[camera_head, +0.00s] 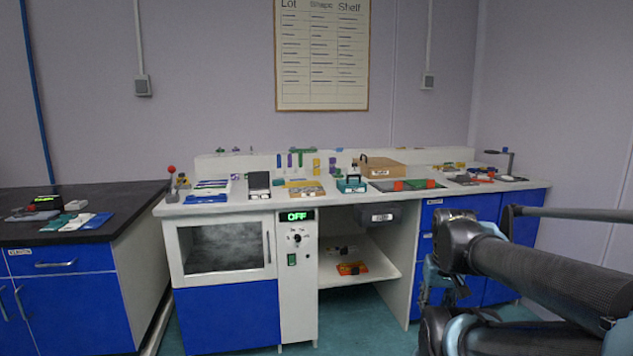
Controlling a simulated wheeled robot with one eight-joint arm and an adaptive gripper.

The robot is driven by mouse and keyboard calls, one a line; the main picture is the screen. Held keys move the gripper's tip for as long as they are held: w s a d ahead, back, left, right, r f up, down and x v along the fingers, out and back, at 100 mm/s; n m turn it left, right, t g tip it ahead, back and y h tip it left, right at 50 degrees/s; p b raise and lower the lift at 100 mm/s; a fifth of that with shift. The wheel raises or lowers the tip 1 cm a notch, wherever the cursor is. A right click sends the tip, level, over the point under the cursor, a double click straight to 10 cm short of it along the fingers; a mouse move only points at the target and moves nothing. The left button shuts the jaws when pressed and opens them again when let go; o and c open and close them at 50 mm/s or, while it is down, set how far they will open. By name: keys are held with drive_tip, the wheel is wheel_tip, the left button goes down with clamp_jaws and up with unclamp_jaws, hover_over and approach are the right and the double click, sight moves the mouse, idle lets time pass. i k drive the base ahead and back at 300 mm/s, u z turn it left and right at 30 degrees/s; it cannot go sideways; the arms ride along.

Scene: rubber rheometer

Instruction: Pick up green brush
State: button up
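I cannot single out a green brush with certainty. A narrow upright green item (300,159) stands against the low back panel of the white workbench, between purple and yellow items; it is too small to tell whether it is a brush. My arm comes in from the right edge, in front of the bench's right half. What looks like my gripper (441,284) is at its near end, partly hidden by dark arm links and well away from the bench top. Its fingers do not show clearly, and I see nothing held in it.
The white workbench (330,204) has a crowded top, with a wooden box (382,170) toward the middle and a windowed cabinet (225,250) below left. An open shelf (352,277) holds an orange item. A dark-topped blue bench (112,196) stands left. Teal floor is clear in front.

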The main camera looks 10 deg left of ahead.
sight(338, 176)
drive_tip(key=u, duration=0.2)
drive_tip(key=i, duration=0.95)
drive_tip(key=z, duration=0.05)
